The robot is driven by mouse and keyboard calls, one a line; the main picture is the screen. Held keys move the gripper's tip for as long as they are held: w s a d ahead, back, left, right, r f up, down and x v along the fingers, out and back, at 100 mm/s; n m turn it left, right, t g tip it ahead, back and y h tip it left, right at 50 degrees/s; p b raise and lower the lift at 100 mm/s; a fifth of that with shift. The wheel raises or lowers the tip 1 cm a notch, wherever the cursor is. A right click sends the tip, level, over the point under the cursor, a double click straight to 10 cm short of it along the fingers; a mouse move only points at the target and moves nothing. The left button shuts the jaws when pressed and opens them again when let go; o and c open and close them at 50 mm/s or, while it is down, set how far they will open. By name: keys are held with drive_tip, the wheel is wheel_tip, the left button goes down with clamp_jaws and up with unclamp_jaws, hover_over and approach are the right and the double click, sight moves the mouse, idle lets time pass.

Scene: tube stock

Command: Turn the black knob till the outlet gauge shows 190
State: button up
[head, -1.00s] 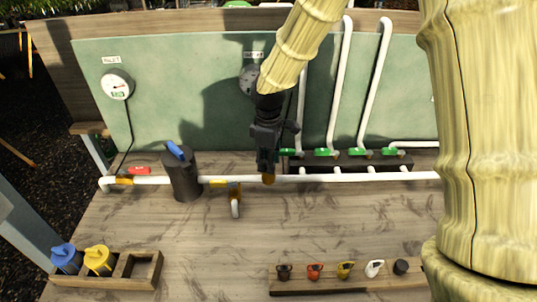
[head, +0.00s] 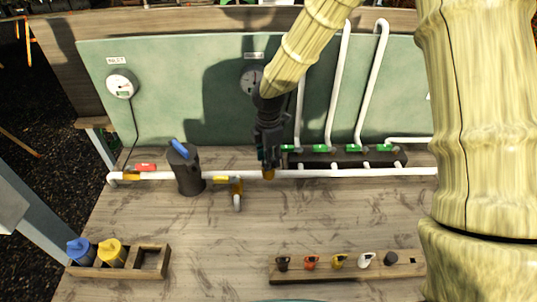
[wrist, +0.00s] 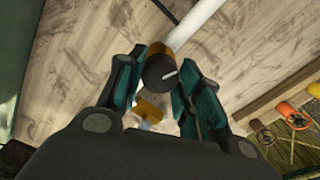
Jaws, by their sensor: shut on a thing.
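The black knob (wrist: 158,72) with a white pointer line shows in the wrist view, on a brass-coloured valve body. My gripper (wrist: 157,85) has its two teal-padded fingers on either side of the knob and is shut on it. In the head view my gripper (head: 268,160) is at the white pipe, above the brass valve body (head: 269,174), and hides the knob. The outlet gauge (head: 249,80) is on the green panel behind; my arm covers part of it. Its reading is too small to tell.
The inlet gauge (head: 122,84) is at the panel's left. A dark canister with a blue handle (head: 188,170) and a yellow-handled valve (head: 236,188) stand left of my gripper. Green-handled valves (head: 340,149) are to the right.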

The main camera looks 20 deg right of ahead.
idle(0.4)
drive_tip(key=shift+r, duration=0.1)
drive_tip(key=o, duration=1.1)
drive_tip(key=shift+d, duration=0.1)
drive_tip(key=shift+c, duration=0.2)
wheel_tip(320, 180, up, 12)
